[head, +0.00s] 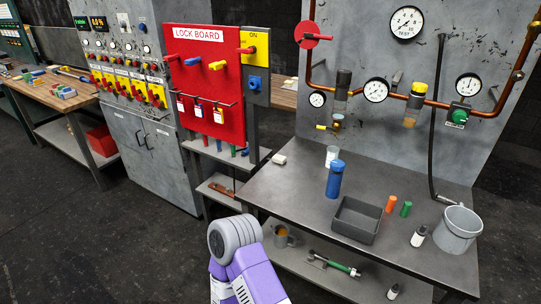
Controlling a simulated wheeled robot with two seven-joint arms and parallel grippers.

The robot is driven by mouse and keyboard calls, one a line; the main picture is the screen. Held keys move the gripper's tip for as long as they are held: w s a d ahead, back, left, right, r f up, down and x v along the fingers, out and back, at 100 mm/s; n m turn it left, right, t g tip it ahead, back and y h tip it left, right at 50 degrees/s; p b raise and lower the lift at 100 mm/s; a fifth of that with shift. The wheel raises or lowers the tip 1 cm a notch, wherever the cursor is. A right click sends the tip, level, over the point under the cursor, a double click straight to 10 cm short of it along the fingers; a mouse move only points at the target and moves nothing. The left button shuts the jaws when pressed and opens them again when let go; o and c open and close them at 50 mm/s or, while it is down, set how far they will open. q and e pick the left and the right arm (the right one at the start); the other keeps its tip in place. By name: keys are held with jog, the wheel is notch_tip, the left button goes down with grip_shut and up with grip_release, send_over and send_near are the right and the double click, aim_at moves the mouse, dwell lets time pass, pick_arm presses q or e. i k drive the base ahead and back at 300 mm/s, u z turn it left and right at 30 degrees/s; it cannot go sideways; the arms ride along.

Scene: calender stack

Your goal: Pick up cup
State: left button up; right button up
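A small whitish cup (332,154) stands upright on the grey workbench (290,188), just behind a blue bottle-like cylinder (335,180) that partly hides it. A grey mug (282,238) with something orange in it stands on the lower shelf, below the bench's front edge. I cannot tell which of the two the task means. A purple and grey part of one of my arms rises from the bottom edge, left of the mug. Neither gripper shows in this view.
The bench holds a dark open tray (358,220), orange (391,204) and green (406,209) cylinders, a small bottle (418,237) and a grey bucket (457,228). A gauge panel (420,130) rises behind. A red lock board (205,85) stands left.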

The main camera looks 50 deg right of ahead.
aim_at(332, 151)
jog(key=u, duration=0.15)
jog(key=i, duration=1.6)
jog(key=z, duration=3)
